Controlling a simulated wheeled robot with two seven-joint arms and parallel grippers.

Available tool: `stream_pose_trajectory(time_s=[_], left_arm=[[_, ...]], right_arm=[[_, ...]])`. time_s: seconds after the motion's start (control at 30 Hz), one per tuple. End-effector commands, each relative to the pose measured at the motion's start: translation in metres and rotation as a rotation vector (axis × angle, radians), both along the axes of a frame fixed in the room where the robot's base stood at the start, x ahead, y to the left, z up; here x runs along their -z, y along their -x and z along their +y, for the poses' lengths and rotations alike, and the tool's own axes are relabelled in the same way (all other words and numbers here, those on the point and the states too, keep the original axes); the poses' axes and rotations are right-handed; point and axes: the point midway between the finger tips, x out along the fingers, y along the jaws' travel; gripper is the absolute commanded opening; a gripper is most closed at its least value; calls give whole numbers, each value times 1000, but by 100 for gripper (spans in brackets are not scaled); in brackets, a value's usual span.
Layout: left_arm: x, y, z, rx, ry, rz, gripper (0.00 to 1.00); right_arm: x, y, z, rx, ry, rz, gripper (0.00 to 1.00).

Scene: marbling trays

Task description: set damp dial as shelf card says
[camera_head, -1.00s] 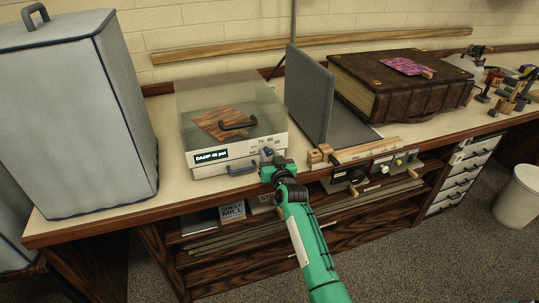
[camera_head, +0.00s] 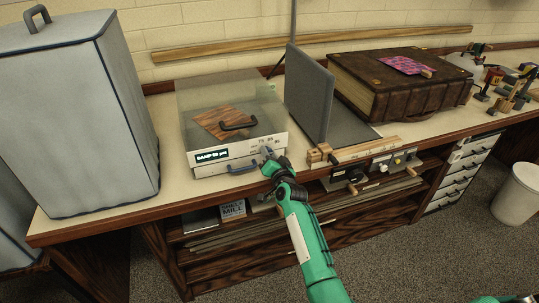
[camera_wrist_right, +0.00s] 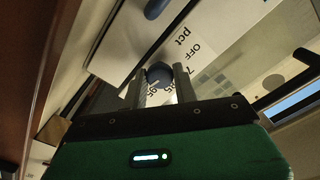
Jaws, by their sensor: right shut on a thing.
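The damp dial is a dark knob (camera_wrist_right: 159,74) on the white front panel of a clear-lidded box (camera_head: 240,162). In the wrist view, printed marks including "OFF" and "pct" surround it. My right gripper (camera_head: 268,155) is at the panel, shut on the dial; its two fingers (camera_wrist_right: 160,88) sit on either side of the knob. The lit display (camera_head: 211,156) at the panel's left reads "DAMP" with a number that looks like 55 pct, too small to be sure. A card-like item with "MILL" lettering (camera_head: 232,210) stands on the shelf below.
A grey covered block (camera_head: 75,115) stands left of the box. A grey upright panel (camera_head: 310,95), a wooden clamp bar (camera_head: 352,149) and a large brown book (camera_head: 400,82) stand to the right. A handle (camera_head: 242,168) projects from the box front beside my gripper.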

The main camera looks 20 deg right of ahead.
Motion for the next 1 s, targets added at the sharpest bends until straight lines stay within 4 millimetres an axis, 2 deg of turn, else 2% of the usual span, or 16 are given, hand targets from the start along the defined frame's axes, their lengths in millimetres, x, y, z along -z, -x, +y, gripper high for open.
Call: stream_pose_trajectory(time_s=[0.37, 0.4, 0.5, 0.83, 1.0], left_arm=[[0, 0, 0, 0, 0, -1, 0], [0, 0, 0, 0, 0, -1, 0], [0, 0, 0, 0, 0, -2, 0], [0, -2, 0, 0, 1, -3, 0], [0, -2, 0, 0, 1, -3, 0]], right_arm=[[0, 0, 0, 1, -6, 1, 6], [0, 0, 0, 0, -6, 0, 31], [0, 0, 0, 0, -6, 0, 50], [0, 2, 0, 0, -6, 0, 50], [1, 17, 0, 1, -7, 1, 50]])
